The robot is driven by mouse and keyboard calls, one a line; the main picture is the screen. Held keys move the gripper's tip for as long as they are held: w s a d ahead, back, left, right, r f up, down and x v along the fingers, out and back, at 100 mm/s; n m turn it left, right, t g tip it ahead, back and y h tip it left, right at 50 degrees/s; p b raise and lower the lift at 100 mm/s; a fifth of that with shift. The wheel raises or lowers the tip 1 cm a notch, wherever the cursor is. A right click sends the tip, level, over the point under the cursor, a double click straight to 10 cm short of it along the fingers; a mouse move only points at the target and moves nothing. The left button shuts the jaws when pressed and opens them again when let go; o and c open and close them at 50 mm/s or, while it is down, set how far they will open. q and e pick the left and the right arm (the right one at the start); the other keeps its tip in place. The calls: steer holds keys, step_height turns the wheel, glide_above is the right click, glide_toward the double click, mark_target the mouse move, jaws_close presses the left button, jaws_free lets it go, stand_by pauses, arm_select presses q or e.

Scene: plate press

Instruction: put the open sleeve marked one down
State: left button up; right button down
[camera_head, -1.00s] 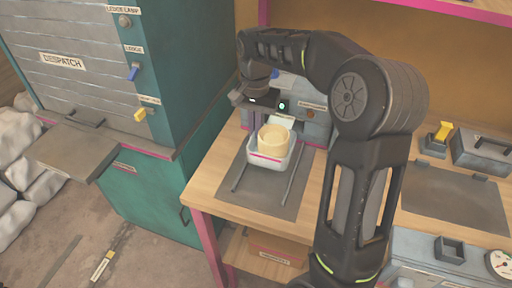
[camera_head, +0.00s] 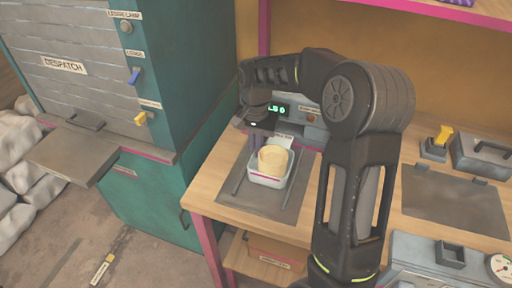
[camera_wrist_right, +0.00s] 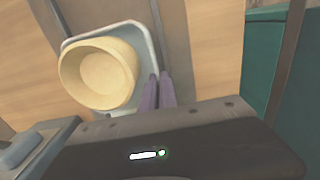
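The open sleeve (camera_head: 266,182) looks like a small white tray with a pink stripe; I cannot read its mark. A cream round cup-like piece (camera_head: 273,158) sits inside it, slightly tilted. My right gripper (camera_head: 257,142) comes down at the sleeve's back left side. In the right wrist view the purple fingers (camera_wrist_right: 161,91) are close together at the wall of the sleeve (camera_wrist_right: 149,45), seemingly pinching it, beside the cream piece (camera_wrist_right: 100,75). The sleeve is at or just above the grey mat; I cannot tell whether it touches. My left gripper is not in view.
The grey mat (camera_head: 235,200) has two thin rails and lies on the wooden bench (camera_head: 200,190). A device with a green display (camera_head: 277,109) stands behind. The teal dispatch cabinet (camera_head: 150,195) is at left. Another grey plate (camera_head: 455,200) and a gauge (camera_head: 501,266) are at right.

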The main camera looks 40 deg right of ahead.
steer(key=shift+f, duration=0.1)
steer(key=c, duration=1.6)
jaws_free()
steer(key=shift+c, duration=0.2)
steer(key=shift+r, duration=0.2)
step_height(320, 180, up, 12)
